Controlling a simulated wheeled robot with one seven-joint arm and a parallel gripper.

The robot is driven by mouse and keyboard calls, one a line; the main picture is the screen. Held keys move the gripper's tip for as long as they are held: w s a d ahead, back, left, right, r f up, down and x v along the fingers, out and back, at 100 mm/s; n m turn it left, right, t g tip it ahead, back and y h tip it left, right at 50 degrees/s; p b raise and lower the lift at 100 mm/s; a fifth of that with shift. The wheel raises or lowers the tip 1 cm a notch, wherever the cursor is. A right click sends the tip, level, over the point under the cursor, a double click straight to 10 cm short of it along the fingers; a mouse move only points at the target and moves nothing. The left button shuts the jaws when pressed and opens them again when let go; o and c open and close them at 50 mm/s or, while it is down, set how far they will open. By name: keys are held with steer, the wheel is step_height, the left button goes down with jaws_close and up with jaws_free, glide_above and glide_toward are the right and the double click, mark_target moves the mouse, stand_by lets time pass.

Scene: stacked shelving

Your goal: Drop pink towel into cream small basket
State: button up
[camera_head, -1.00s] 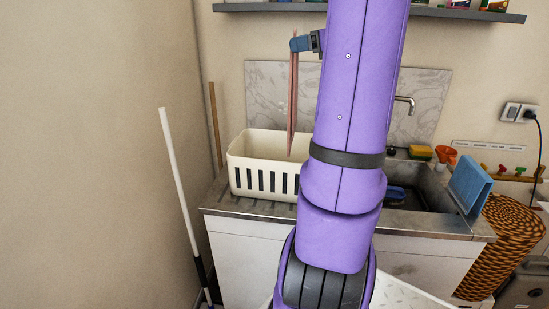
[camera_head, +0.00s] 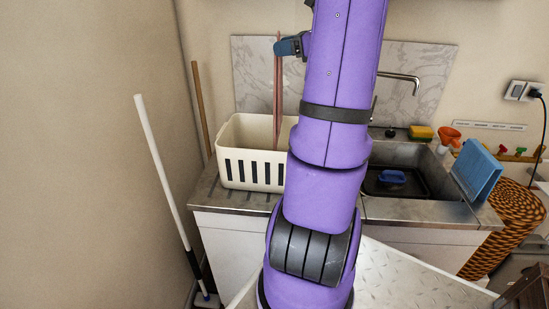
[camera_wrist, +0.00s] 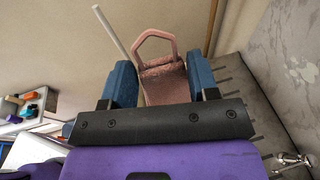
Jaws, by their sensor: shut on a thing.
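The pink towel (camera_head: 277,95) hangs thin and edge-on from my gripper (camera_head: 291,45) in the head view. In the wrist view the pink towel (camera_wrist: 166,82) shows between the two blue fingers of my gripper (camera_wrist: 163,90), with a loop standing up at its far end. My gripper is shut on it. The cream basket (camera_head: 236,172) stands on the left of the sink counter, its front wall slotted. The towel's lower end overlaps the basket's opening in the head view. My purple arm hides the basket's right end.
A white pole (camera_head: 160,165) leans at the left.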

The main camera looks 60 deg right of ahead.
steer(key=shift+f, duration=2)
steer(key=o, duration=1.2)
steer(key=shift+o, duration=0.2)
steer(key=v, duration=1)
steer(key=shift+s, duration=0.4)
steer(key=shift+d+r, duration=0.1)
